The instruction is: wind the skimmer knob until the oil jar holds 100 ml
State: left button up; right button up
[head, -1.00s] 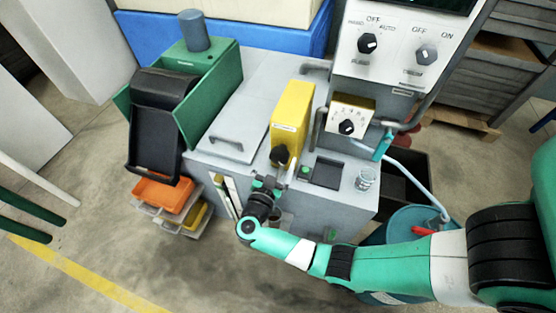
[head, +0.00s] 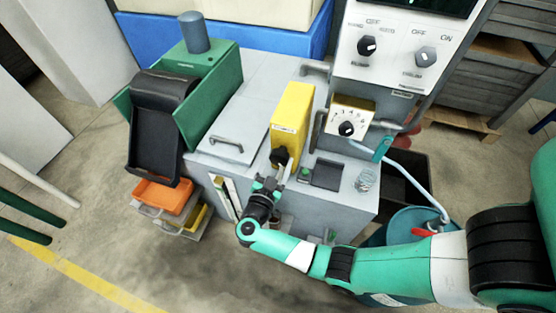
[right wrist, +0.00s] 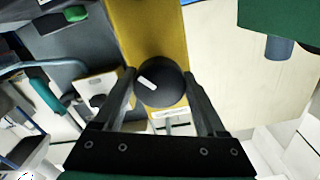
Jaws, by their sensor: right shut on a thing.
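The skimmer is a yellow upright box (head: 291,115) on the grey machine. Its black round knob (head: 279,156) is low on the front face. My right gripper (head: 272,174) reaches up to it from below. In the right wrist view the knob (right wrist: 163,90) sits between the fingers of my right gripper (right wrist: 160,76), which is shut on it; its white mark points to the upper left. A clear glass vessel (head: 366,181) stands on the machine's right top; I cannot tell its level or whether it is the oil jar. My left gripper is out of view.
A pale hose runs to a teal drum (head: 405,222). The floor in front is open.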

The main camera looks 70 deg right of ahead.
jog(key=m, duration=0.2)
jog(key=shift+m, duration=0.3)
jog(key=m, duration=0.2)
jog(key=shift+m, duration=0.3)
jog(key=m, duration=0.5)
jog(key=shift+w+m+b, duration=0.1)
jog(key=shift+m+b, duration=0.2)
jog(key=shift+b, duration=0.1)
jog(key=m+b, duration=0.2)
jog(key=m, duration=0.3)
jog(key=shift+r, duration=0.1)
jog(key=m+b, duration=0.2)
jog(key=m, duration=0.2)
jog(key=shift+r+m, duration=0.1)
jog(key=shift+m, duration=0.2)
jog(key=shift+r+m+b, duration=0.1)
jog(key=shift+m+b, duration=0.55)
jog(key=shift+m, duration=0.45)
jog(key=o, duration=1.3)
